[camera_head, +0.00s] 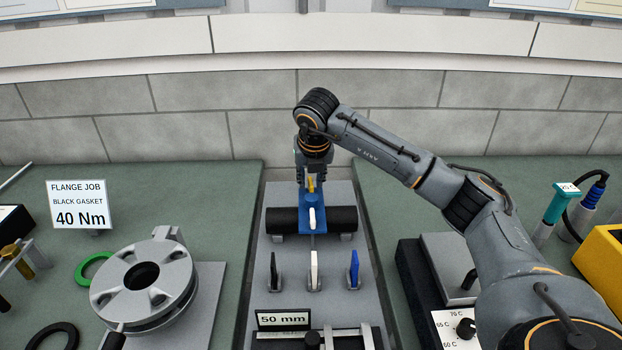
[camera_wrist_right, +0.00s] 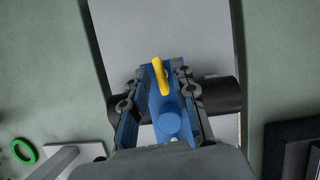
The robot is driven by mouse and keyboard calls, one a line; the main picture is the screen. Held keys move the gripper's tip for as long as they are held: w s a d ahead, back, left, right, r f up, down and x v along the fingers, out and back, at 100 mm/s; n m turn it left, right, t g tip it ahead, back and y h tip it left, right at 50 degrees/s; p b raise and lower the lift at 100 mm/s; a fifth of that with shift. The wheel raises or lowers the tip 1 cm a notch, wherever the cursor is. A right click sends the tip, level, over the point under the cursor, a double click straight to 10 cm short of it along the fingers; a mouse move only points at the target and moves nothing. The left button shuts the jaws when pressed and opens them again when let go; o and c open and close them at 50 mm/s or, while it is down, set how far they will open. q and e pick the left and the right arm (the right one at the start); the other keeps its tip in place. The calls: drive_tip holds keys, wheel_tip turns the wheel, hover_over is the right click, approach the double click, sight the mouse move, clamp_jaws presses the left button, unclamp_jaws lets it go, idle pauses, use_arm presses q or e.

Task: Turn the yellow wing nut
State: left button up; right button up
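The yellow wing nut (camera_head: 311,184) sits at the top of a blue clamp-like body (camera_head: 318,222) over a black pipe (camera_head: 342,218). In the right wrist view the wing nut (camera_wrist_right: 160,76) stands out as an elongated yellow piece above the blue body (camera_wrist_right: 168,118). My right gripper (camera_head: 311,178) points down at the wing nut. In the wrist view its fingers (camera_wrist_right: 160,78) lie on either side of the nut, with visible gaps, so it looks open. Part of the nut is hidden by the gripper in the head view. My left gripper is not in view.
Black, white (camera_head: 314,270) and blue (camera_head: 353,268) upright pieces stand in front of the pipe. A "50 mm" sign (camera_head: 283,319) is nearer. A grey flange (camera_head: 145,285) and green ring (camera_head: 93,268) are left. A yellow box (camera_head: 603,265) is at right.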

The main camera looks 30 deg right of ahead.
drive_tip(key=shift+s, duration=0.1)
drive_tip(key=v, duration=1.2)
idle(0.4)
